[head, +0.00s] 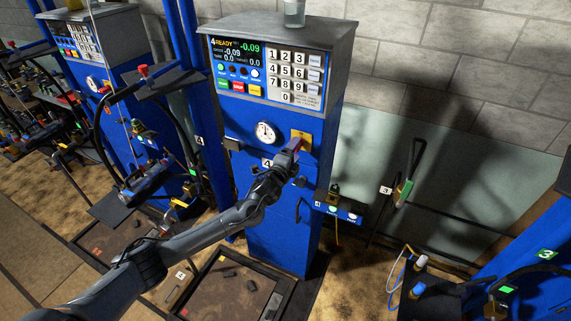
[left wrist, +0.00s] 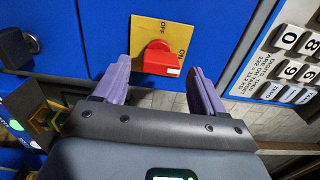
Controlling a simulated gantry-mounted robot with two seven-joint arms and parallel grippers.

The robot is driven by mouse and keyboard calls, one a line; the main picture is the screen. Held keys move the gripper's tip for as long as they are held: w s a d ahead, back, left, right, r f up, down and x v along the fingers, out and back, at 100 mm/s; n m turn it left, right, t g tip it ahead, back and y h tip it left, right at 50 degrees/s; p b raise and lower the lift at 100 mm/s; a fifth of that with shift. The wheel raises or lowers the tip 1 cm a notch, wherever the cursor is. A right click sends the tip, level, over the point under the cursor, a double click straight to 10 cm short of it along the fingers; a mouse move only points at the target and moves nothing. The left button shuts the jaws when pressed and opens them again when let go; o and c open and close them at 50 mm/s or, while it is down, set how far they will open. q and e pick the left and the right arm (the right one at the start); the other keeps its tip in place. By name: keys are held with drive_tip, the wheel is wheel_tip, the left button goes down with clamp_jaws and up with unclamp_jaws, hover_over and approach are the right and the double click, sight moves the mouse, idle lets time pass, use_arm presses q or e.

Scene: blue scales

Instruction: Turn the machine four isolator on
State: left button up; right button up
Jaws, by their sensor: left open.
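Machine four is the blue cabinet (head: 283,220) with a "4" label on its front and on its display. Its isolator is a red knob (left wrist: 160,58) on a yellow plate (left wrist: 148,31) marked OFF and ON; the plate also shows in the head view (head: 306,134). I cannot tell which mark the knob points to. My left gripper (head: 295,144) is at the plate and hides the knob in the head view. In the left wrist view its purple fingers (left wrist: 159,68) are open, one on each side of the knob, with gaps between. My right gripper is not in view.
A keypad (head: 292,75) and display (head: 236,57) sit above a round gauge (head: 266,132) on the cabinet. A small button box (head: 338,208) sticks out at its lower right. Another blue machine (head: 110,75) stands to the left.

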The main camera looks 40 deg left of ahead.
use_arm(q)
drive_tip(key=v, duration=0.7)
drive_tip(key=shift+s, duration=0.3)
drive_tip(key=s+d+f+n+g+h, duration=0.1)
drive_tip(key=s+d+f+g, duration=0.1)
drive_tip(key=s+d+f, duration=0.45)
drive_tip(key=s+d+f+g+h, duration=0.15)
drive_tip(key=s+f, duration=0.25)
drive_tip(key=f, duration=0.6)
drive_tip(key=s+d+f+n+g+h, duration=0.1)
drive_tip(key=s+d+f+n+g, duration=0.15)
drive_tip(key=s+d, duration=0.45)
drive_tip(key=s+d+f+n+g+h, duration=0.1)
drive_tip(key=s+d+f+n+g, duration=0.25)
drive_tip(key=s, duration=0.65)
drive_tip(key=s+d+r+n+g, duration=0.3)
drive_tip(key=s+r+n+g, duration=0.3)
drive_tip(key=s, duration=0.4)
wheel_tip(320, 180, up, 21)
drive_tip(key=t+p, duration=0.1)
drive_tip(key=p, duration=1.8)
drive_tip(key=shift+w+t+p, duration=0.2)
drive_tip(key=shift+t+p, duration=0.1)
drive_tip(key=shift+t, duration=0.05)
